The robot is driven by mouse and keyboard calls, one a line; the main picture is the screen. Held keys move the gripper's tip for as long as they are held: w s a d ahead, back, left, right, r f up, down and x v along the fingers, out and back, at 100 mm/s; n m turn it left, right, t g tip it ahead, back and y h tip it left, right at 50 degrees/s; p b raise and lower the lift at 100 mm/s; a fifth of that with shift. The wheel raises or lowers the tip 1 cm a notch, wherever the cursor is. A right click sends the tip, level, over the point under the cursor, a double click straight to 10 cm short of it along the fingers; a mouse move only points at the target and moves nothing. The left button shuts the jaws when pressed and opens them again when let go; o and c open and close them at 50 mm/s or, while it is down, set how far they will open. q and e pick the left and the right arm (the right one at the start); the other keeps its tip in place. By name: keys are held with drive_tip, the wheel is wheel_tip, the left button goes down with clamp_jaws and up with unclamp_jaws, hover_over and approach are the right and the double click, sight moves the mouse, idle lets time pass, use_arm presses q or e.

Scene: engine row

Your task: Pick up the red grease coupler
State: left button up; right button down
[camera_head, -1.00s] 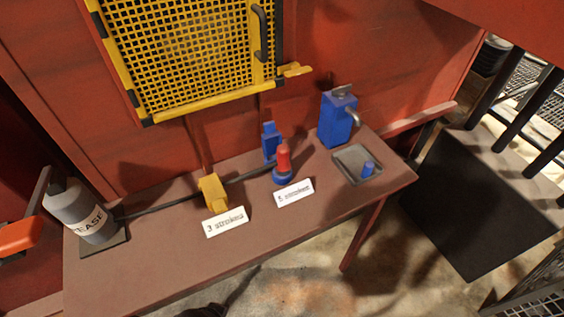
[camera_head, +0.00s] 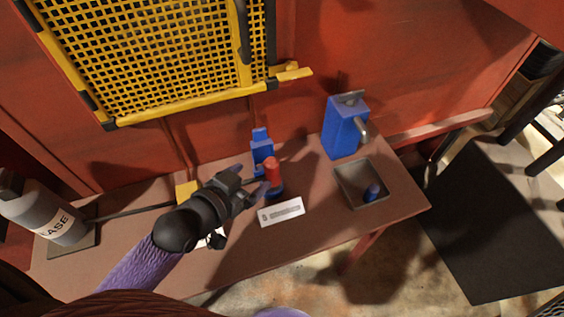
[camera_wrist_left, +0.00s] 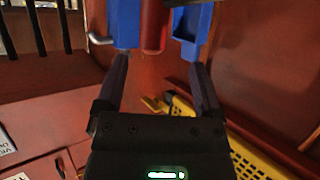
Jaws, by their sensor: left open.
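The red grease coupler (camera_head: 272,172) stands upright on the bench, just in front of a blue upright block (camera_head: 261,146), with a dark base at its foot. My left gripper (camera_head: 264,190) is open at the coupler's near left side. In the left wrist view a red upright part, which looks like the coupler (camera_wrist_left: 153,28), lies between the lines of the open fingers (camera_wrist_left: 157,50), with blue parts on both sides. Whether the fingers touch it I cannot tell. My right gripper is not in view.
A white label (camera_head: 281,212) lies in front of the coupler. A blue dispenser (camera_head: 343,128) and a grey tray (camera_head: 343,186) with a blue piece stand to the right. A yellow block (camera_head: 187,191) is partly behind my arm.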

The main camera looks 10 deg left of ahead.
sight(267, 172)
use_arm(q)
drive_tip(key=b+x, duration=0.1)
drive_tip(key=x, duration=0.1)
drive_tip(key=b+x, duration=0.1)
drive_tip(key=x, duration=0.1)
drive_tip(key=f+x, duration=0.1)
drive_tip(key=x, duration=0.2)
drive_tip(key=shift+s+d+b, duration=0.3)
drive_tip(key=shift+d+b, duration=0.1)
drive_tip(key=shift+w, duration=0.15)
drive_tip(key=shift+r, duration=0.1)
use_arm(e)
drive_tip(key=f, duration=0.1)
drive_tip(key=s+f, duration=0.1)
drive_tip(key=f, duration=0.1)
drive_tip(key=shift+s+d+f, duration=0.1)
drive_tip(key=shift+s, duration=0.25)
use_arm(q)
clamp_jaws()
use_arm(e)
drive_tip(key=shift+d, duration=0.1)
